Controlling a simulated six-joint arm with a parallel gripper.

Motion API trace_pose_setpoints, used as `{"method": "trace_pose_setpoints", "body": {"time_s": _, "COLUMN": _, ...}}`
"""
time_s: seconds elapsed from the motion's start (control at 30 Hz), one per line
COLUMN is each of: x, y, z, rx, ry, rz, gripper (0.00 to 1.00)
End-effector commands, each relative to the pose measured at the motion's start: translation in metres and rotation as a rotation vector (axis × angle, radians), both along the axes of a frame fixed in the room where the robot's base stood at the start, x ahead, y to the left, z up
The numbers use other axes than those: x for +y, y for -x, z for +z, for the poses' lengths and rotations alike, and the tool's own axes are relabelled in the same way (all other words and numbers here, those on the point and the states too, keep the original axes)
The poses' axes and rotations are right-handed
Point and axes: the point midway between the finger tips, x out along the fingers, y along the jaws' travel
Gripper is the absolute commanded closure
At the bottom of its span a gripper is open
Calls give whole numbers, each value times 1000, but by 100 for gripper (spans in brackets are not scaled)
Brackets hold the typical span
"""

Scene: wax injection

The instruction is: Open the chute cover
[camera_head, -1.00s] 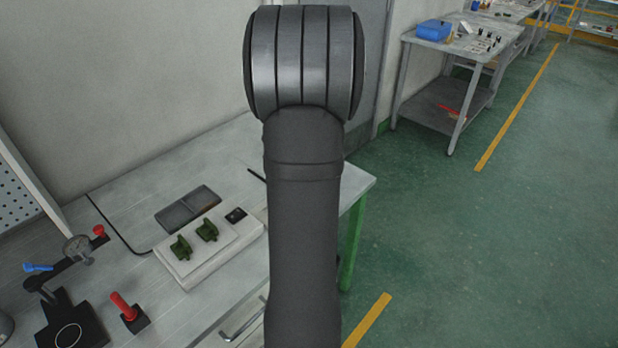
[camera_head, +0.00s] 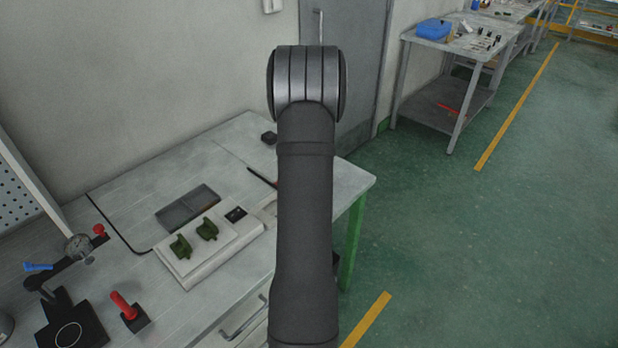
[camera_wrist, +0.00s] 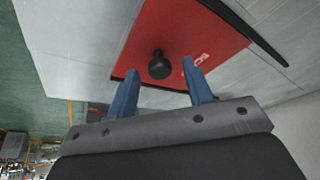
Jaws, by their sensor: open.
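A red panel (camera_wrist: 150,32), which looks like the chute cover, lies flat in the wrist view with a round black knob (camera_wrist: 159,65) and white lettering on it. In the head view my arm hides nearly all of it. My gripper (camera_wrist: 160,67) is open, its two blue fingers apart on the left and right of the knob in the picture. I cannot tell whether the fingertips reach down to the knob's height. Nothing is held.
On the grey bench (camera_head: 215,160) are a pale block with green pieces (camera_head: 208,229), a dark tray (camera_head: 188,206) and a red-handled tool (camera_head: 124,306). A long black bar (camera_wrist: 245,30) lies by the red panel. Green floor is clear right of the bench.

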Motion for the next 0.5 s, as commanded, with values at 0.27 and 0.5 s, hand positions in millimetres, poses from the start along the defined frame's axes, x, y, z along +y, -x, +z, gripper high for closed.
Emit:
{"method": "trace_pose_setpoints", "body": {"time_s": 0.27, "x": 0, "y": 0, "z": -1, "rx": 0, "ry": 0, "rz": 0, "gripper": 57}}
{"method": "trace_pose_setpoints", "body": {"time_s": 0.5, "x": 0, "y": 0, "z": -1, "rx": 0, "ry": 0, "rz": 0, "gripper": 100}}
